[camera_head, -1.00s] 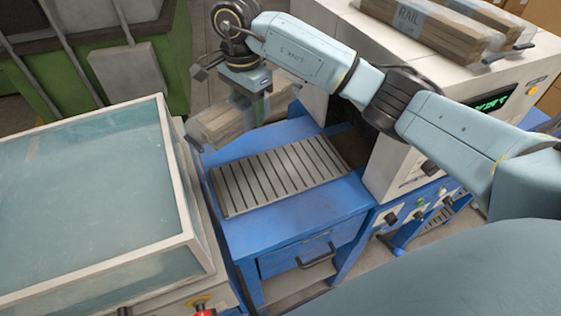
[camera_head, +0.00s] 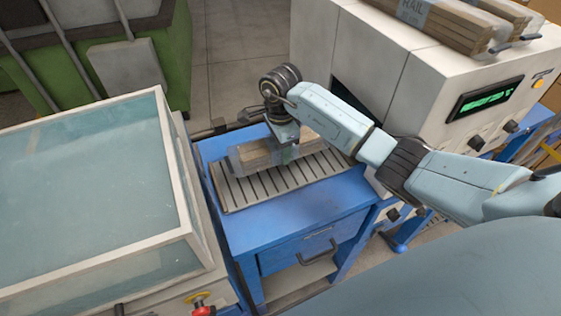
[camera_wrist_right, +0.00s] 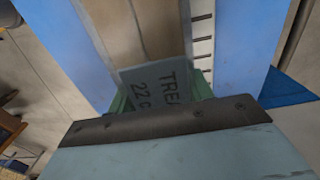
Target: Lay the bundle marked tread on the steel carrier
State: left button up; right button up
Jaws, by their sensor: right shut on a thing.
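The tread bundle (camera_head: 254,157) is a short stack of wooden slats with a grey label band. In the right wrist view its label (camera_wrist_right: 158,84) reads "TREA" and "22", partly cut off by the gripper body. My right gripper (camera_head: 287,152) is shut on the bundle around the band. The steel carrier (camera_head: 243,192) is a slotted grey plate on a blue cabinet. The bundle is over the carrier's rear part, roughly lengthwise along it; I cannot tell whether it touches the slats. In the right wrist view a strip of the carrier (camera_wrist_right: 202,40) shows beside the bundle. My left gripper is not in view.
The blue cabinet (camera_head: 300,222) stands between a glass-topped case (camera_head: 85,190) on the left and a white machine (camera_head: 425,85) with a green display on the right. Bundles marked rail (camera_head: 450,28) lie on the machine. The carrier's front half is clear.

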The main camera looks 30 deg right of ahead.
aim_at(280, 157)
jog(key=shift+f+b, duration=1.3)
jog(key=shift+f, duration=0.5)
jog(key=shift+f, duration=0.15)
jog(key=o, duration=1.2)
notch_tip(280, 157, up, 12)
jog(key=p, duration=0.8)
jog(key=shift+p, duration=0.3)
